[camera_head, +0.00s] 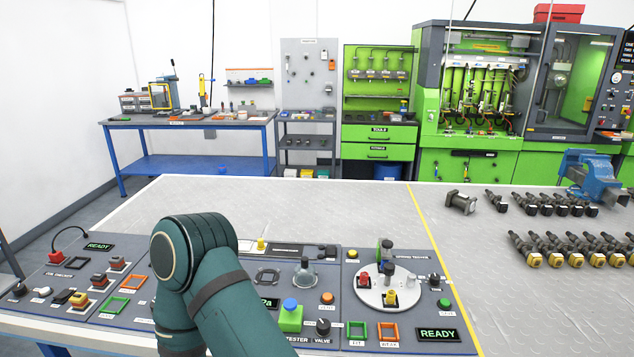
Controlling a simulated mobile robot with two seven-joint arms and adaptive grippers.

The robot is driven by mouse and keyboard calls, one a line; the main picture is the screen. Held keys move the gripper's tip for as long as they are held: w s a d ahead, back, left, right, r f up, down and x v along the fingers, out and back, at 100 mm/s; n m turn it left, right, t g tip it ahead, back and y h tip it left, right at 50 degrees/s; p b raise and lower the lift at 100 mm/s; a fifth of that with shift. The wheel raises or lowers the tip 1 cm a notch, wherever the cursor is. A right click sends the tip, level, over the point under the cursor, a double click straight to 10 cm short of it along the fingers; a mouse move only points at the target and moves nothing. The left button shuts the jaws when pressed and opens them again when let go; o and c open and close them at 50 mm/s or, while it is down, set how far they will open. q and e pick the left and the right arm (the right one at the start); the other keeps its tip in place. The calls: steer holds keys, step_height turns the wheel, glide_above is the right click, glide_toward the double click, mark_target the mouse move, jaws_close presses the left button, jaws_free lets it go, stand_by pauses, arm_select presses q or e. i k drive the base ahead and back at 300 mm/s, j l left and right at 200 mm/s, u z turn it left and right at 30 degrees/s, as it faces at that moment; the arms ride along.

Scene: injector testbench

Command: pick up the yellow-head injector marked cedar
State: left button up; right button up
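Several injectors with yellow heads lie in a row at the right of the grey table, including one at the row's left end (535,260) and another beside it (575,259). Their dark bodies point away from me and their yellow heads face me. The row runs on to the right edge of the picture. No cedar marking is legible on any of them. Neither of my grippers shows; only a dark green link of my own arm stands over the left-middle of the control panels.
A second row of injectors with dark heads (562,209) lies behind. A blue vise (590,174) stands at the back right. Control panels with a round white turntable (372,296) fill the front, left of a yellow line (432,243). The table's back middle (300,205) is clear.

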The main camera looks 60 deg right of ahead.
mark_target(616, 260)
steer(key=z, duration=3.7)
steer(key=i+l, duration=0.15)
steer(key=l, duration=0.25)
steer(key=i+l, duration=0.1)
steer(key=l, duration=0.3)
steer(key=i+l+z, duration=0.1)
steer(key=l, duration=0.3)
steer(key=i+l, duration=0.2)
steer(key=l, duration=0.2)
steer(key=i+l, duration=0.15)
steer(key=l, duration=0.25)
steer(key=i+l, duration=0.15)
steer(key=l, duration=0.25)
steer(key=k+z, duration=0.05)
